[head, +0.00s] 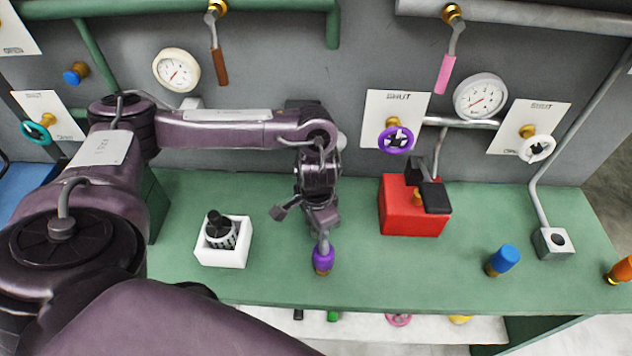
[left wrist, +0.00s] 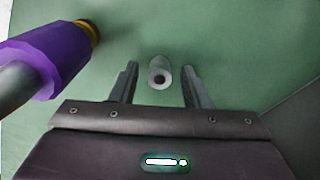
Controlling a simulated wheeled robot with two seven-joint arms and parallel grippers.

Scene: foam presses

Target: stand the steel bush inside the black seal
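The steel bush (left wrist: 160,73) is a short grey cylinder with a dark hole facing the camera in the left wrist view. It appears against the green bench top, apparently upright. My left gripper (left wrist: 160,68) is open, with a finger on each side of the bush in that view and a visible gap on both sides. In the head view my left gripper (head: 304,210) is low over the middle of the bench, and I cannot make out the bush there. I cannot pick out the black seal in either view. My right gripper is not in view.
A purple knob (head: 323,260) stands close to my left gripper; it also fills the left of the wrist view (left wrist: 45,58). A white box (head: 222,258) holds a black-and-white object. A red block (head: 408,217) and a blue knob (head: 505,258) are to the right.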

